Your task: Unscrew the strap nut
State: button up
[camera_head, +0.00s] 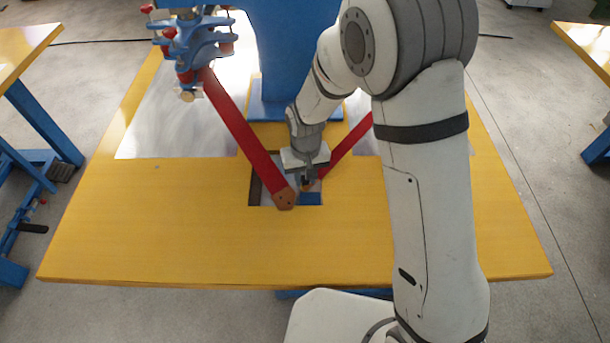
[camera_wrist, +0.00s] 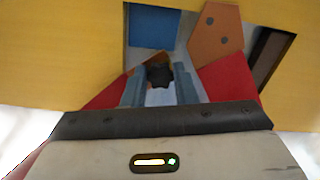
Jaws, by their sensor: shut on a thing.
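The strap nut is a small dark piece (camera_wrist: 158,74) between the two grey fingertips of my gripper (camera_wrist: 160,86) in the wrist view. The fingers are shut on it from both sides. In the head view my gripper (camera_head: 306,181) points down over an opening in the table, and the nut there is too small to make out clearly. A red strap (camera_head: 348,145) runs from the right to under the gripper; its brown end is partly hidden by the fingers. Another red strap (camera_head: 240,130) comes from the upper left and ends in a brown plate with two dark holes (camera_wrist: 215,33).
A blue block (camera_head: 311,199) lies in the opening, beside the gripper. The yellow table (camera_head: 200,235) is clear in front. A blue column (camera_head: 290,60) stands behind, and a blue device with red knobs (camera_head: 190,42) is at the upper left.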

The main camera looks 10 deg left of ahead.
jog(key=n, duration=0.5)
jog(key=shift+w+b, duration=0.1)
jog(key=shift+b, duration=0.2)
jog(key=n, duration=0.5)
jog(key=n+b, duration=0.1)
jog(key=n, duration=0.4)
jog(key=shift+w+n, duration=0.1)
jog(key=shift+n, duration=0.2)
jog(key=n, duration=0.4)
jog(key=shift+r, duration=0.1)
jog(key=o, duration=0.9)
